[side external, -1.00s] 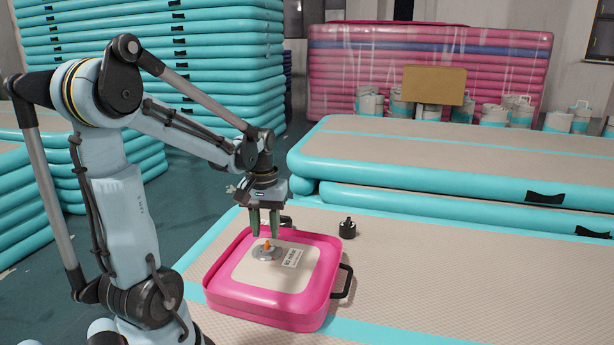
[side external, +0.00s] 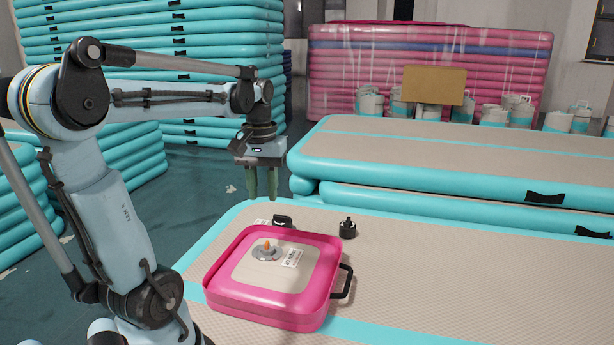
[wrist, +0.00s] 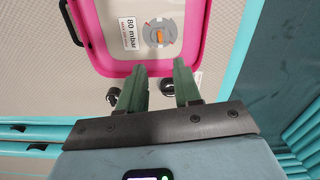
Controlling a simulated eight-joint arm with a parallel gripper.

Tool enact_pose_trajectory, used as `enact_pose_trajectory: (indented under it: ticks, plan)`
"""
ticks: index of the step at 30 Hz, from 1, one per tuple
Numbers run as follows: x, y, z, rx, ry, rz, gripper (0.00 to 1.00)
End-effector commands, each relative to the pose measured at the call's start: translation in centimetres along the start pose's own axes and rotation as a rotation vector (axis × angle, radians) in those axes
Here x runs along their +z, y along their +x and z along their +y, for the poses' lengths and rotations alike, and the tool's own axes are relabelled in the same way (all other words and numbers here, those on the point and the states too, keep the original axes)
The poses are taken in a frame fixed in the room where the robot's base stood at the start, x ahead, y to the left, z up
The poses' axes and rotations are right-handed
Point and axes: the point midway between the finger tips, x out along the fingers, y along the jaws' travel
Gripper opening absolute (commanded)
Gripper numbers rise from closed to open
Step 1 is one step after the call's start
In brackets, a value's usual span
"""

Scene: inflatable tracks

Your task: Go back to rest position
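My gripper (side external: 262,182) hangs above the back edge of the pink inflatable mat, clear of it, with its fingers pointing down. In the wrist view the two green fingers (wrist: 158,85) stand apart with nothing between them. The pink mat (side external: 318,300) lies flat on the beige track, with a black handle on its right side. A grey valve with an orange centre (side external: 266,250) sits on its top beside a white label (side external: 292,258). The valve also shows in the wrist view (wrist: 161,34), ahead of the fingers.
A small black cap (side external: 347,228) stands on the beige track (side external: 430,270) right of the pink mat. Another dark fitting (side external: 283,220) lies behind the mat. Stacked turquoise tracks (side external: 440,170) stand behind, and a taller stack (side external: 150,40) rises at the back left.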

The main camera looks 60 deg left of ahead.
Motion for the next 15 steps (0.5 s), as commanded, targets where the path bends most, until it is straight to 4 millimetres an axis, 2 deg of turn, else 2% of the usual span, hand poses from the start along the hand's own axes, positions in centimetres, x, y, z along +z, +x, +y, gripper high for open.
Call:
enact_pose_trajectory:
  ticks: [4,7,11,15]
  plan:
    - [0.1,0.0,0.1,0.001,0.005,0.003,0.33]
    - [0.7,0.3,1.2,0.009,0.056,0.031,0.33]
    - [2.7,1.1,4.6,0.044,0.225,0.135,0.33]
    - [6.2,2.5,9.1,0.114,0.478,0.294,0.33]
